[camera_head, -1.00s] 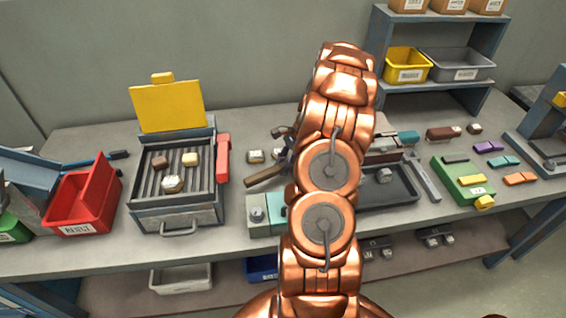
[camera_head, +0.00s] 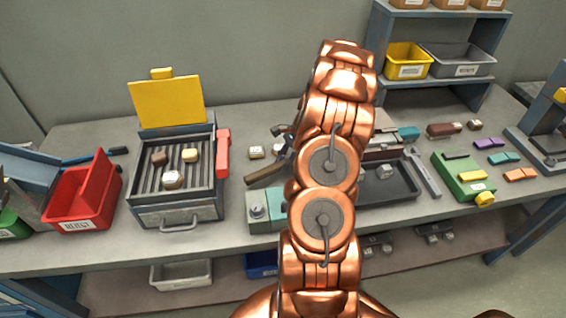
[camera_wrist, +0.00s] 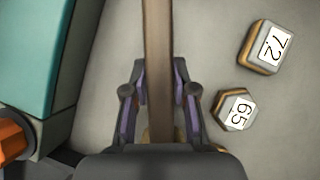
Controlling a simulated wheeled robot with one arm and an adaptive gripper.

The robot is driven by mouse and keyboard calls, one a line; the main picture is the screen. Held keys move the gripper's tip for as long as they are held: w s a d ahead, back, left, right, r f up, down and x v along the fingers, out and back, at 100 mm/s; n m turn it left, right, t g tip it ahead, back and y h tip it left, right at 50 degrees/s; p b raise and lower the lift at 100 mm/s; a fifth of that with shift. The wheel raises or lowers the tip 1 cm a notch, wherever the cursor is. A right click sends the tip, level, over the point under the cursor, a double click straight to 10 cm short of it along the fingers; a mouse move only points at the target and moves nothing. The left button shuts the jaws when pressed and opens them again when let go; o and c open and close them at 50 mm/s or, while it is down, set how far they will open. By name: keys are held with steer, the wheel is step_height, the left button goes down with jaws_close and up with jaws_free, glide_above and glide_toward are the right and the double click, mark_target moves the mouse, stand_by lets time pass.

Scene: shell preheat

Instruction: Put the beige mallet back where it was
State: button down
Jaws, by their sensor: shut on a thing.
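In the wrist view a long brown-beige handle (camera_wrist: 158,60), seemingly the mallet's, runs from the top edge down between the fingers. My gripper (camera_wrist: 158,100) is shut on this handle, a purple-lined finger on each side. In the head view the handle (camera_head: 265,172) sticks out to the left of my arm, close over the bench behind the teal-topped box. My gripper is mostly hidden behind my arm there. The mallet's head is not clearly visible, and I cannot tell whether the mallet touches the bench.
The teal box (camera_wrist: 30,60) is left of the gripper; blocks marked 72 (camera_wrist: 263,47) and 65 (camera_wrist: 234,108) lie right. The grill (camera_head: 178,215) with its red handle (camera_head: 223,153) stands left on the bench. A dark tray (camera_head: 400,190) and wrench (camera_head: 424,174) are right of my arm.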

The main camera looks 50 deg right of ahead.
steer(key=shift+f, duration=0.1)
steer(key=c, duration=0.8)
jaws_free()
steer(key=shift+c, duration=0.2)
steer(key=v, duration=1.2)
